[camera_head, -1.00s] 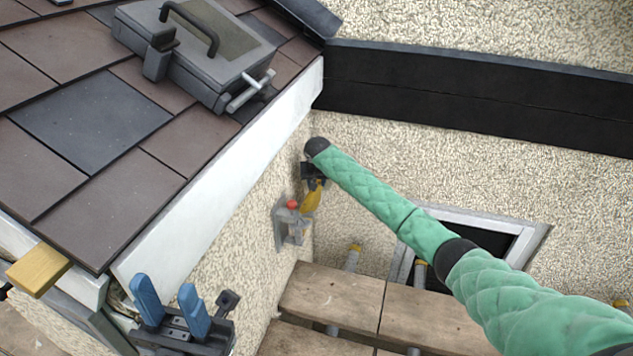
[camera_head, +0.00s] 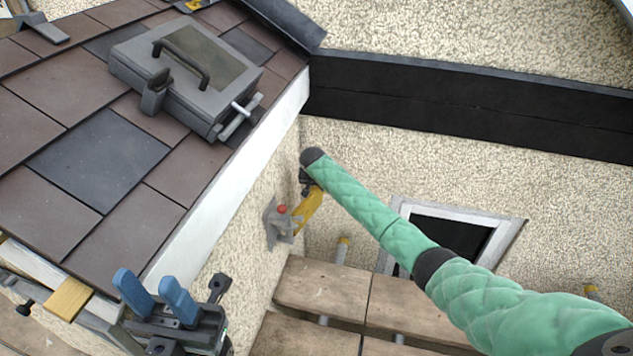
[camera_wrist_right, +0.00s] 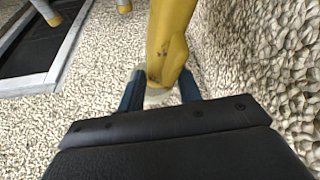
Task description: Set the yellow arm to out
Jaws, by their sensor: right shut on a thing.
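The yellow arm (camera_head: 308,211) is on a grey wall bracket (camera_head: 279,222) with a red knob (camera_head: 282,209), on the pebbled wall below the roof edge. It slants up and right from the bracket. My right gripper (camera_head: 309,187) is shut on its outer end, partly hidden behind my own wrist. In the right wrist view the yellow arm (camera_wrist_right: 168,40) runs up from between the blue fingers of my right gripper (camera_wrist_right: 160,92). My left gripper (camera_head: 157,292), with blue fingers spread apart and empty, is at the lower left by the roof edge.
A grey case (camera_head: 187,75) with a black handle lies on the roof tiles. Wooden planks (camera_head: 322,287) lie below the bracket. A framed dark opening (camera_head: 452,236) is in the far wall. A yellow wooden block (camera_head: 69,299) is at the lower left eave.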

